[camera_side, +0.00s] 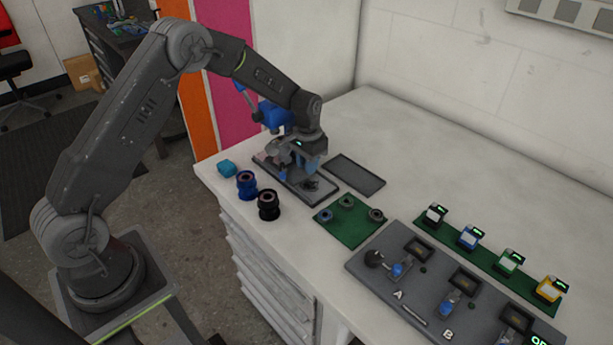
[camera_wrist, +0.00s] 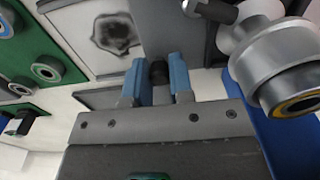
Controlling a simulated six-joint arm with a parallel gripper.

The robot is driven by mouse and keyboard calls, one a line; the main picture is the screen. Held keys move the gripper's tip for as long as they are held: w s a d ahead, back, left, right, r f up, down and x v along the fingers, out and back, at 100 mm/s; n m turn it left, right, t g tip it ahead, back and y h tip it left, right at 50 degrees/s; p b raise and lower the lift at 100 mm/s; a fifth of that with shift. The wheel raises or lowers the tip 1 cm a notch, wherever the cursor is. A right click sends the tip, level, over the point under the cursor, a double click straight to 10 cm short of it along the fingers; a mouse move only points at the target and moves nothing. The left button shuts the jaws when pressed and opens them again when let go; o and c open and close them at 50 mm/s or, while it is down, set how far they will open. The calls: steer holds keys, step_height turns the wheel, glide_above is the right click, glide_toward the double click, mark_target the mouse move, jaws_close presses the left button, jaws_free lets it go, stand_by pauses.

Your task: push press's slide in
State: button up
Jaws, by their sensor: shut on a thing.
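The press (camera_side: 300,183) is a grey base plate with a metal upper part, near the table's left edge. My gripper (camera_side: 305,168) is down at it and hides much of it. In the wrist view my two blue fingers (camera_wrist: 160,80) are closed on a small dark knob (camera_wrist: 159,71), which looks like the slide's handle. The knob sits against a dark grey part of the press. A silver cylinder with a gold-and-black ring (camera_wrist: 285,68) stands close to the right of my fingers. How far in the slide sits is not clear.
A green mat (camera_side: 340,229) with several metal rings lies nearby, with a dark tray (camera_side: 355,175) behind it. Blue (camera_side: 246,184) and black (camera_side: 268,205) stacked parts and a teal block (camera_side: 227,168) stand at the left edge. A grey fixture board (camera_side: 415,270) lies to the right.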

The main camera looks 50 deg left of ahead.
steer(key=shift+a, duration=1.4)
steer(key=o, duration=0.6)
steer(key=shift+o, duration=0.2)
steer(key=shift+r, duration=0.1)
steer(key=shift+r, duration=2.2)
steer(key=d+r, duration=0.3)
steer(key=d, duration=0.3)
